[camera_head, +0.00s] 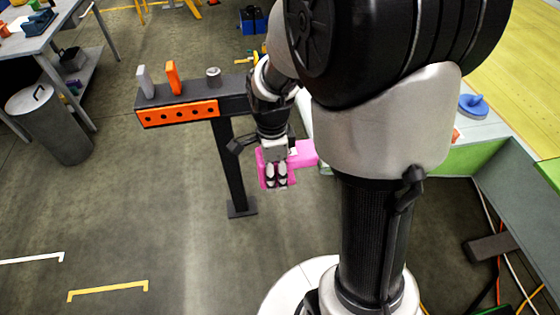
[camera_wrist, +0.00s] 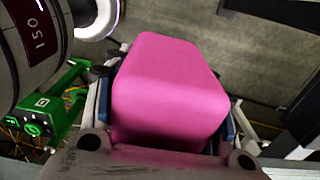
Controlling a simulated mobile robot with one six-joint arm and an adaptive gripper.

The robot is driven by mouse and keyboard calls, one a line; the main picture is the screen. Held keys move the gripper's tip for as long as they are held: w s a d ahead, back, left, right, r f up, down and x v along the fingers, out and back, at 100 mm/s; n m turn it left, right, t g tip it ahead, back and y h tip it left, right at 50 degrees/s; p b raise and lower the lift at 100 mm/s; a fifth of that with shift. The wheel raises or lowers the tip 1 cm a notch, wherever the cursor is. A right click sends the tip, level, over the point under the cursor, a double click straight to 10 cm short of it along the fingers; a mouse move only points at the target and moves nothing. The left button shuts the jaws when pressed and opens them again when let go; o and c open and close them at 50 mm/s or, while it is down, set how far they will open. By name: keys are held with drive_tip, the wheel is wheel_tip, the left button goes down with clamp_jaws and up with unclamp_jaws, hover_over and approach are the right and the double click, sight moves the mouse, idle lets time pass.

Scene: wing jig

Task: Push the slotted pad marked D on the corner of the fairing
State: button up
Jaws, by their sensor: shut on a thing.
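My gripper (camera_head: 276,182) hangs in front of the narrow dark stand in the head view and is shut on a pink pad (camera_head: 304,155). The pad shows on both sides of the fingers. In the wrist view the pad (camera_wrist: 165,85) is a smooth pink block with rounded edges that fills the middle, held between the jaws. No slot and no letter D show on its visible faces. I cannot make out the fairing or its corner in either view. My arm hides much of the middle of the head view.
A dark stand (camera_head: 236,180) carries an orange drilled plate (camera_head: 180,114), with small grey and orange pieces on top. A grey bin (camera_head: 48,125) stands at left. A green device (camera_wrist: 40,118) shows in the wrist view.

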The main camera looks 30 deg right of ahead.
drive_tip(key=shift+a+f, duration=0.55)
drive_tip(key=shift+f, duration=0.2)
drive_tip(key=shift+s+d+b, duration=0.1)
drive_tip(key=shift+s+d, duration=0.15)
drive_tip(key=shift+d, duration=0.7)
drive_tip(key=shift+s+d+b, duration=0.1)
drive_tip(key=shift+s+d, duration=0.2)
drive_tip(key=shift+d, duration=0.7)
drive_tip(key=shift+s+d+b, duration=0.1)
drive_tip(key=shift+s+d, duration=0.15)
drive_tip(key=shift+d, duration=0.7)
drive_tip(key=shift+r, duration=0.1)
drive_tip(key=shift+d, duration=0.15)
drive_tip(key=shift+s+d, duration=0.15)
drive_tip(key=shift+d, duration=0.35)
drive_tip(key=shift+d, duration=0.1)
drive_tip(key=shift+s+d+f, duration=0.1)
drive_tip(key=shift+s+d, duration=0.1)
drive_tip(key=shift+d, duration=0.45)
drive_tip(key=shift+s+d+f, duration=0.1)
drive_tip(key=shift+s+d, duration=0.1)
drive_tip(key=shift+d, duration=0.4)
